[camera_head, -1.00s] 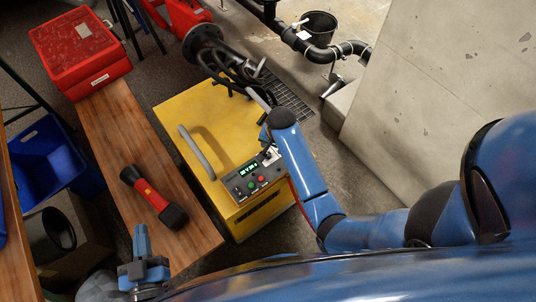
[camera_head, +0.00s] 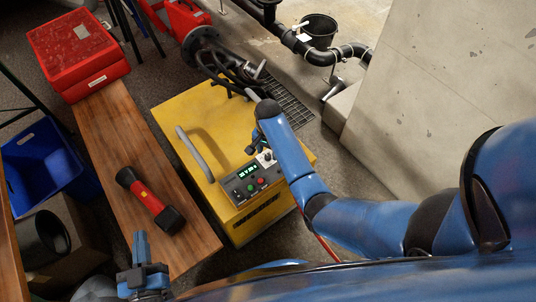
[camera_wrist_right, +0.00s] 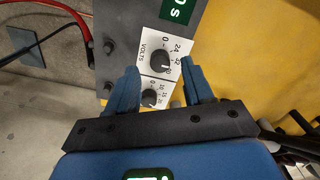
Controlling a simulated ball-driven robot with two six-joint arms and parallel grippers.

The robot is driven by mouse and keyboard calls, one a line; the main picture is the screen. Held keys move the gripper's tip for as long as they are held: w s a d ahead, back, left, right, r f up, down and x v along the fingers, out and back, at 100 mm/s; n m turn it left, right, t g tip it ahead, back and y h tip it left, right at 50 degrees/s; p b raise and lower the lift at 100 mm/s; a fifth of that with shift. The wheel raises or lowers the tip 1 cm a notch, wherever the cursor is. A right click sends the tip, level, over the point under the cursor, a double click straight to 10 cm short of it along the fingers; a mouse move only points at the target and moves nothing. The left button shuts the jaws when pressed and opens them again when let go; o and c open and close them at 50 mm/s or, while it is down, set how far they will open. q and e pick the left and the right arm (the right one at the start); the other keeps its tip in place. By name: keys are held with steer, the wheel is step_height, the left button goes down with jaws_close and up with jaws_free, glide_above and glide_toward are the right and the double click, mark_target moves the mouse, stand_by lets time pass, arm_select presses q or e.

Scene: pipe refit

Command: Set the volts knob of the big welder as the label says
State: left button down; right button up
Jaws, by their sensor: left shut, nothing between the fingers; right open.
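The big yellow welder (camera_head: 195,115) stands on the floor, its grey control panel (camera_head: 240,192) facing up with a green display (camera_head: 246,170), too small to read in the head view. In the right wrist view the volts knob (camera_wrist_right: 162,61) is black on a white dial marked VOLTS, with figures around it. A second black knob (camera_wrist_right: 149,97) sits on a dial below it. My right gripper (camera_wrist_right: 161,82) is open over the panel, fingers either side of these dials; I cannot tell whether it touches either knob. My left gripper (camera_head: 140,240) is shut and empty by the bench.
A red and black torch (camera_head: 151,198) lies on the wooden bench (camera_head: 110,130), with a red toolbox (camera_head: 80,50) at its far end. Black hoses (camera_head: 232,72) run behind the welder. A concrete block (camera_head: 430,90) stands at the right.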

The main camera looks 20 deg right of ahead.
mark_target(268, 157)
steer(key=shift+f, duration=1.15)
jaws_close()
